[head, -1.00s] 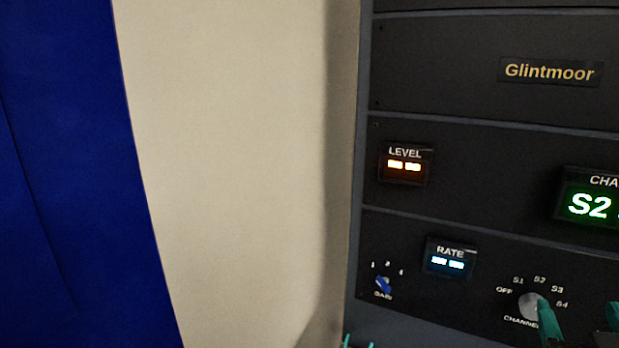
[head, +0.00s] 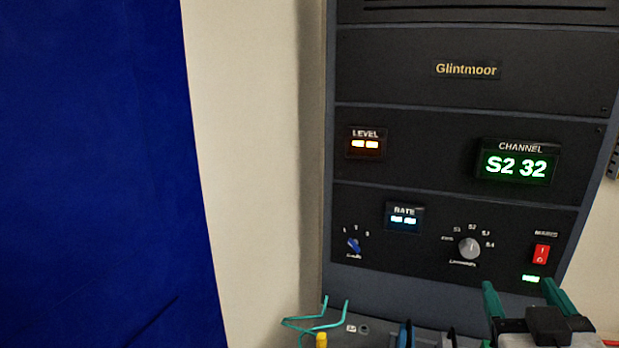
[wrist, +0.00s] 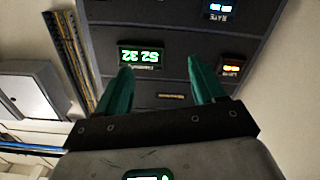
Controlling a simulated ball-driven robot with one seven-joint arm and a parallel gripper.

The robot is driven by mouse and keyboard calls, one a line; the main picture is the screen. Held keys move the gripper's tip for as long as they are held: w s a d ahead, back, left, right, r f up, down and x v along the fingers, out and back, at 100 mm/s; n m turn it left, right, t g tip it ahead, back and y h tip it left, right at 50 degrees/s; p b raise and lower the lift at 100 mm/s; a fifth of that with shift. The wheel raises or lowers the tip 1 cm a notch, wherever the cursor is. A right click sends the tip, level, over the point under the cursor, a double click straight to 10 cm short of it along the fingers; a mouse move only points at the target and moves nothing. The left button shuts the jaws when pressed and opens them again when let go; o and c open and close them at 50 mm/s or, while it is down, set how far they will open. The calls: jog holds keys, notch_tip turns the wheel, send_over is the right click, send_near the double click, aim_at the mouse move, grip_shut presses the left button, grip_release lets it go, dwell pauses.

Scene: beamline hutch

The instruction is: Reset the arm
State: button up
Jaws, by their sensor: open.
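My gripper (head: 521,288) is at the lower right of the head view, with its two teal fingers apart and nothing between them. It is in front of the panel's lower edge, below the channel knob (head: 469,247) and the red mains switch (head: 541,254). In the wrist view my gripper (wrist: 160,68) is open, and the panel appears upside down behind the fingers. The grey knob stands clear of the fingers.
The dark Glintmoor rack (head: 400,65) fills the right side. It carries a blue gain knob (head: 354,245) and lit level (head: 365,144) and rate (head: 404,218) displays. A teal wire holder (head: 320,318) and a yellow item (head: 321,340) are below. A blue curtain (head: 95,160) is at left.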

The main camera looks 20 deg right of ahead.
notch_tip(320, 180, down, 27)
jog(key=s+a+n+g+y+b, duration=0.2)
jog(key=s+a+g+y+b, duration=0.1)
jog(key=g+y+b, duration=0.25)
jog(key=s+a+f+g+y+b, duration=0.2)
jog(key=s+a+f+g, duration=0.1)
jog(key=s+f, duration=0.4)
jog(key=s+a+f+n+g+y+b, duration=0.1)
jog(key=s+f+g, duration=0.4)
jog(key=f, duration=0.9)
jog(key=s+a+y+b, duration=0.1)
jog(key=s+a, duration=0.1)
jog(key=shift+s, duration=0.4)
jog(key=shift+d+g, duration=0.1)
jog(key=shift+g, duration=0.15)
